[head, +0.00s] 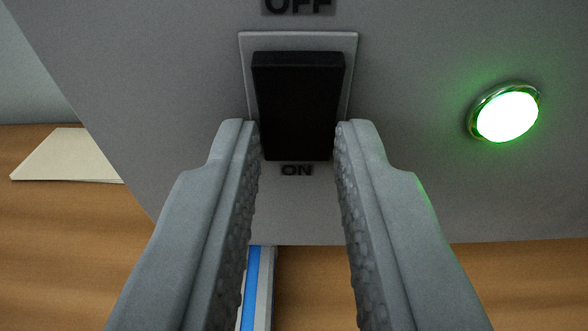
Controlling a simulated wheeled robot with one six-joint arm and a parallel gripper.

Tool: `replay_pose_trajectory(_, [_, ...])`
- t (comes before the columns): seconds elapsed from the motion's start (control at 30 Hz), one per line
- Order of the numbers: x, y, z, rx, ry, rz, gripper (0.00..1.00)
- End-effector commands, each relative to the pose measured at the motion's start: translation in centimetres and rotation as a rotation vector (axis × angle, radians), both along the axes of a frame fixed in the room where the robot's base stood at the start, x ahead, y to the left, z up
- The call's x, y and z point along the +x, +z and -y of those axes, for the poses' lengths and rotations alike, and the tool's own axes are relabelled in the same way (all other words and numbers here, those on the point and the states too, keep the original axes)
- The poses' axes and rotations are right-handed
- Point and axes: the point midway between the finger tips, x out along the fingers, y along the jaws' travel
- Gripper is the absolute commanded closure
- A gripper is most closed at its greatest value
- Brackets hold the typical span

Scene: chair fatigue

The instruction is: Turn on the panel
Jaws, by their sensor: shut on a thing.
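The grey panel (420,190) fills most of the head view. A black rocker switch (298,90) sits in a grey raised frame on it, with OFF lettered above and ON below. A round lamp (507,116) to the right of the switch glows bright green. My gripper (298,135) is shut on the black switch, one finger on each side of its lower part, near the ON label. The fingers hide the lower sides of the switch frame.
A wooden table (60,230) lies under the panel. Cream paper (72,157) lies at the left. A blue and grey object (252,290) shows between my fingers below the panel edge, partly hidden. The table at the lower left is clear.

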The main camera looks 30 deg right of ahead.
Motion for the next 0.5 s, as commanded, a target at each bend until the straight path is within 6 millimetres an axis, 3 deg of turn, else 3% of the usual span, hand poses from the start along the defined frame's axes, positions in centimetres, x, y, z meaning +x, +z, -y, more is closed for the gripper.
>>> replay_pose_trajectory(0.3, [-0.01,-0.05,0.0,-0.001,0.0,0.003,1.0])
replay_pose_trajectory(0.33, [-0.01,-0.05,0.0,-0.001,0.0,0.003,0.74])
replay_pose_trajectory(0.43, [0.0,-0.04,0.0,-0.001,0.0,0.003,0.56])
replay_pose_trajectory(0.5, [0.0,-0.04,0.0,-0.002,0.0,0.002,0.56])
